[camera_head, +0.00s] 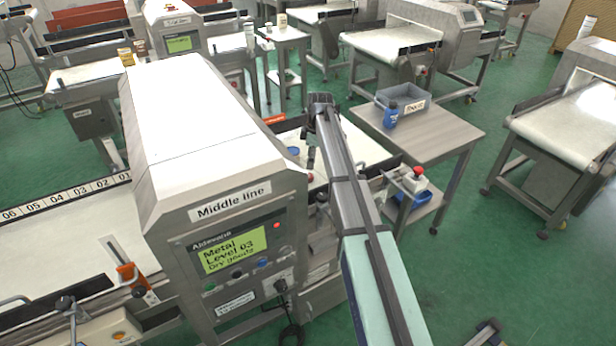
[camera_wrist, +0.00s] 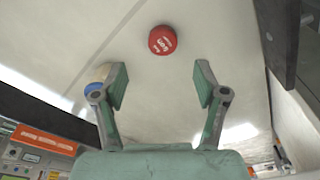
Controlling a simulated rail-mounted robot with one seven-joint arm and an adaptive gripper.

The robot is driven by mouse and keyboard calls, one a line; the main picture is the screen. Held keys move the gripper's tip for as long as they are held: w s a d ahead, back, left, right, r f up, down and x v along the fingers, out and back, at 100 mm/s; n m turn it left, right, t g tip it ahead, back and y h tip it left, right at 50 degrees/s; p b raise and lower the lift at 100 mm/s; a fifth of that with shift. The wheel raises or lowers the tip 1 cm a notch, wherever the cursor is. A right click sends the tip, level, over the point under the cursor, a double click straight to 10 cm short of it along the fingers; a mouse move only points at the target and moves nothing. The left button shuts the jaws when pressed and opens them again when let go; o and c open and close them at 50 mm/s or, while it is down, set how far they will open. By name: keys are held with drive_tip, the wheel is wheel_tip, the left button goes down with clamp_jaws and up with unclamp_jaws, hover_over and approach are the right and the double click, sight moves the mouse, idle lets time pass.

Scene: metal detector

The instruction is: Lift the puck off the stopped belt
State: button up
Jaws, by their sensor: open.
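A red round puck (camera_wrist: 162,40) with pale lettering lies flat on the cream belt (camera_wrist: 215,35) in the wrist view. My gripper (camera_wrist: 161,82) is open and empty, its two green-padded fingers spread wide. The puck shows beyond the fingertips, roughly centred between them, and is not between the pads. I cannot tell the height of the fingers above the belt. In the head view my arm covers much of the belt past the detector, and I cannot make out the puck or the gripper clearly there.
A tan and blue round object (camera_wrist: 95,88) lies partly behind the left finger. A dark rail (camera_wrist: 278,40) runs along the right. The Middle line detector (camera_head: 215,150) stands left of my arm.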

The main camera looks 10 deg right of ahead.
drive_tip(key=shift+a+f+p, duration=0.15)
drive_tip(key=shift+f+p, duration=0.15)
drive_tip(key=shift+f, duration=0.9)
drive_tip(key=shift+a+f+p, duration=0.2)
drive_tip(key=shift+f+p, duration=0.15)
drive_tip(key=shift+f, duration=0.85)
drive_tip(key=shift+a+f+p, duration=0.15)
drive_tip(key=shift+f+p, duration=0.15)
drive_tip(key=shift+f, duration=0.9)
drive_tip(key=shift+s, duration=0.1)
drive_tip(key=c, duration=1.1)
